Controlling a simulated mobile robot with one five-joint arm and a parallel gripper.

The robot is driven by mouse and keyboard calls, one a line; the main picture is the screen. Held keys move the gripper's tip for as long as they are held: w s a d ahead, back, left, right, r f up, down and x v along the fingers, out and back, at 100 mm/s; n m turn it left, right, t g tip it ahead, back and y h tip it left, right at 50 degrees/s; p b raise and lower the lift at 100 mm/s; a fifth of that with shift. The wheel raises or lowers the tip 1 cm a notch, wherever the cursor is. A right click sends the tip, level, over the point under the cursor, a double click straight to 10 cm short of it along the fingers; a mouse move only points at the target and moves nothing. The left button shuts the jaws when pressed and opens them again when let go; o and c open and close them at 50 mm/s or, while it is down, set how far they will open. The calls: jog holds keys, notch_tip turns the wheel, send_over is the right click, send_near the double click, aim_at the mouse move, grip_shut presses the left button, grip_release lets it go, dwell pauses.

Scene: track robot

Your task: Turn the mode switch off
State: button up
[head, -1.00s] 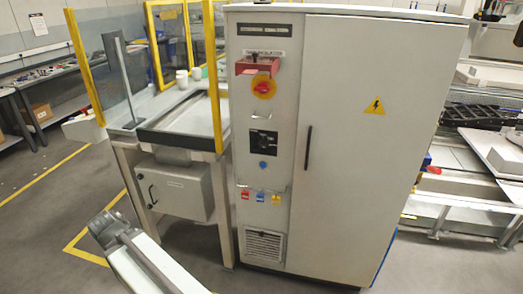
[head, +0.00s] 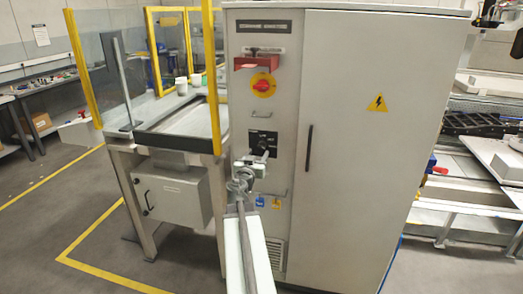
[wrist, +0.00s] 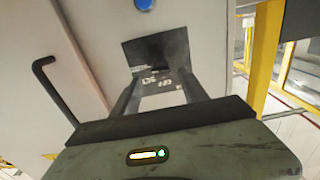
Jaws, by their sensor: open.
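The mode switch panel (head: 262,138) is a small black plate on the narrow left part of the grey cabinet, below a red rotary knob. My gripper (head: 259,159) is in front of the plate's lower part and partly covers it. In the wrist view the black plate (wrist: 150,48) shows upside down, with pale lettering along its edge. My gripper (wrist: 157,88) is open there, its two dark fingers apart and pointing at the plate. The switch knob is not clear in either view. I cannot tell whether the fingers touch anything.
A red knob on a yellow disc (head: 262,85) sits above, under a red bracket (head: 257,63). A blue button (wrist: 145,4) lies beyond the plate in the wrist view. A door handle (head: 308,147) is to the right. A yellow-framed glass guard (head: 85,65) stands at left.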

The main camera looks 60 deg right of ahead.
aim_at(261, 148)
jog(key=x, duration=0.5)
jog(key=shift+w+d, duration=0.15)
jog(key=shift+d, duration=0.15)
grip_shut()
